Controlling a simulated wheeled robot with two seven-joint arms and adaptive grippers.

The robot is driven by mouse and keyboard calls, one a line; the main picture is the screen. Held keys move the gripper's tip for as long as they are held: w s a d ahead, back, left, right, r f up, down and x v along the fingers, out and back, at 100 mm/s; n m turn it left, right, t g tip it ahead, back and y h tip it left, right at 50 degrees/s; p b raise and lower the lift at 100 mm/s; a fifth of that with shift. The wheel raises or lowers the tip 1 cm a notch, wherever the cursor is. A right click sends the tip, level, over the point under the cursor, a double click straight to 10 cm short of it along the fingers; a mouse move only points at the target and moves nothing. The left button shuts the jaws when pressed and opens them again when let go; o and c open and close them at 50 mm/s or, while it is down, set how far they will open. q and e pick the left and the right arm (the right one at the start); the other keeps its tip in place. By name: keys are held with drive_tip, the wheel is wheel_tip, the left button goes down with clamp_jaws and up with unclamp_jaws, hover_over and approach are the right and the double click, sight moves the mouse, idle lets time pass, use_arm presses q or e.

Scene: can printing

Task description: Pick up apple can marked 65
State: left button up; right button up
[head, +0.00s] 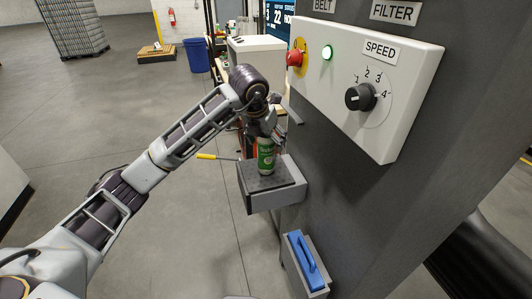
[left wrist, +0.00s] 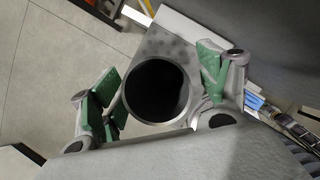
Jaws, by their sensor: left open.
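A green can (head: 265,158) stands upright on a small dark-topped grey shelf (head: 283,198) on the side of the machine. No number can be read on it. My left gripper (head: 264,134) is at the can's upper part, its arm reaching in from the left. In the left wrist view its fingers with green pads are spread on both sides of the can's round rim (left wrist: 187,92), with a dark inside. The gripper is open. Whether a finger touches the can cannot be told. My right gripper is not in view.
The grey machine carries a white control panel (head: 410,70) with a SPEED knob (head: 360,97), a red button (head: 295,57) and a lit green button (head: 327,53). A blue-handled block (head: 305,262) sits below the shelf. A yellow handle (head: 206,156) sticks out left of the shelf.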

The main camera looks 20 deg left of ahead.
use_arm(q)
drive_tip(key=shift+x, duration=0.9)
drive_tip(key=shift+w+a+f, duration=0.1)
drive_tip(key=shift+w+f, duration=0.05)
drive_tip(key=shift+f, duration=0.2)
drive_tip(key=shift+w+f, duration=0.1)
drive_tip(key=shift+f, duration=0.15)
drive_tip(key=c, duration=0.7)
drive_tip(key=shift+c, duration=0.6)
drive_tip(key=shift+r, duration=0.8)
wheel_tip(320, 180, up, 7)
drive_tip(key=shift+f, duration=0.25)
wheel_tip(320, 180, up, 5)
drive_tip(key=shift+f, duration=0.1)
drive_tip(key=shift+r+b, duration=0.3)
drive_tip(key=shift+r, duration=2.3)
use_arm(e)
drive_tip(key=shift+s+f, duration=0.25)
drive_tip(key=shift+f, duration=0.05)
